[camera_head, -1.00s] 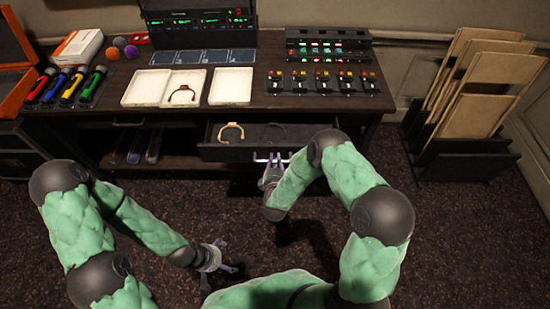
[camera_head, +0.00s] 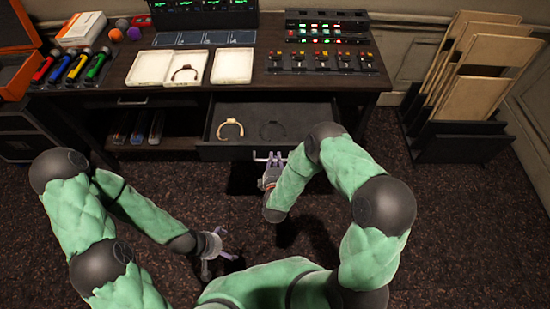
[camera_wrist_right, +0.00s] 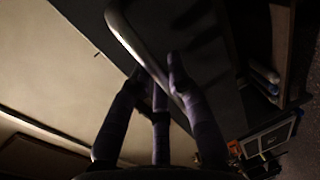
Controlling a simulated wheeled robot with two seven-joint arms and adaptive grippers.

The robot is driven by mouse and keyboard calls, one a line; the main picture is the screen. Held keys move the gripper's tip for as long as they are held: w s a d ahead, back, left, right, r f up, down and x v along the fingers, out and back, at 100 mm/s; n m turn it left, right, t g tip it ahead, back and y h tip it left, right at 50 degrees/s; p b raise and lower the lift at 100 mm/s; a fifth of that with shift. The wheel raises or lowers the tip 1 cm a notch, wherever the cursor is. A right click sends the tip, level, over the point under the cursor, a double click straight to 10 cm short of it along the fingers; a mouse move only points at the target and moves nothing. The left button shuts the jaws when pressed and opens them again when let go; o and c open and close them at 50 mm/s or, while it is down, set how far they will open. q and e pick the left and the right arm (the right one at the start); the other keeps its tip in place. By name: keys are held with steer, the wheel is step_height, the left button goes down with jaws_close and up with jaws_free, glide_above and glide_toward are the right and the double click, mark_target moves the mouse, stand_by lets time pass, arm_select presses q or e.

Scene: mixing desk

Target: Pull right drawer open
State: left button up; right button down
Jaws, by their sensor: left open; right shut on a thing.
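The right drawer (camera_head: 210,139) of the desk stands pulled out and shows its inside. In it lie a tan headphone-like band (camera_head: 230,129) and a dark band (camera_head: 272,130). My right gripper (camera_head: 271,163) is at the drawer's front, shut on its bar handle; the wrist view shows the fingers (camera_wrist_right: 160,85) around the metal handle (camera_wrist_right: 128,35). The exact contact is dark there. My left gripper (camera_head: 222,254) is open and empty, low over the carpet and away from the desk.
White trays (camera_head: 232,79), one with a dark band, lie on the desktop. Coloured microphones (camera_head: 76,68) lie at the left, a lit mixer (camera_head: 325,61) at the right. A rack of folded boards (camera_head: 465,140) stands right of the desk. Carpet before the desk is free.

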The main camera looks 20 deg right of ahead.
steer(key=c, duration=1.2)
jaws_free()
steer(key=shift+o, duration=0.2)
steer(key=v, duration=1.2)
steer(key=shift+f, duration=0.1)
